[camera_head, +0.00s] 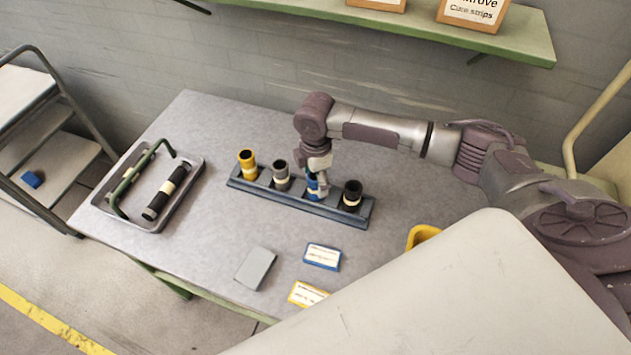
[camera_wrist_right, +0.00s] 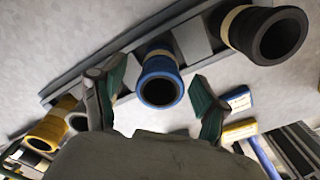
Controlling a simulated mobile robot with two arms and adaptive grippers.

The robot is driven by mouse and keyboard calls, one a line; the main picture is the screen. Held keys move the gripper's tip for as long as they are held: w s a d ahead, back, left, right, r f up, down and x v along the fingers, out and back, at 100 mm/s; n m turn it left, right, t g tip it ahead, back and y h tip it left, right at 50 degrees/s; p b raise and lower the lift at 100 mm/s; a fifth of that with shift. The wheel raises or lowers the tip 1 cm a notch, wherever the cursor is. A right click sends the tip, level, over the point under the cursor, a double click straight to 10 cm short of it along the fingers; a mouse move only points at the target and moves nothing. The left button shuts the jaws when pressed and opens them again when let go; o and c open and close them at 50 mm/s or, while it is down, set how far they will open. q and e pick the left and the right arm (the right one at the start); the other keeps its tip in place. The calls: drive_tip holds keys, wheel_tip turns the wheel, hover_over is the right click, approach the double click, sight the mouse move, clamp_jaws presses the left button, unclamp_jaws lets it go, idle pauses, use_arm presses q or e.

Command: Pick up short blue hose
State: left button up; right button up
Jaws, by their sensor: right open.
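The short blue hose (camera_head: 312,184) stands in a blue-grey rack (camera_head: 240,184) on the table, between a grey hose (camera_head: 281,174) and a black hose (camera_head: 352,195). In the head view my right gripper (camera_head: 319,188) is at the blue hose and partly hides it. In the right wrist view the blue hose (camera_wrist_right: 160,82) shows its open end, and my right gripper (camera_wrist_right: 158,102) is open with a green-padded finger on either side of it. A gap shows between the hose and the fingers there. My left gripper is not in view.
A yellow hose (camera_head: 247,164) stands at the rack's left end. A grey tray (camera_head: 190,196) with a green-handled part and a black hose lies at the table's left. Labelled cards (camera_head: 322,256) and a grey block (camera_head: 256,267) lie in front. A shelf (camera_head: 420,28) hangs behind.

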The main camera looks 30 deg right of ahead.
drive_tip(key=shift+f, duration=0.9)
clamp_jaws()
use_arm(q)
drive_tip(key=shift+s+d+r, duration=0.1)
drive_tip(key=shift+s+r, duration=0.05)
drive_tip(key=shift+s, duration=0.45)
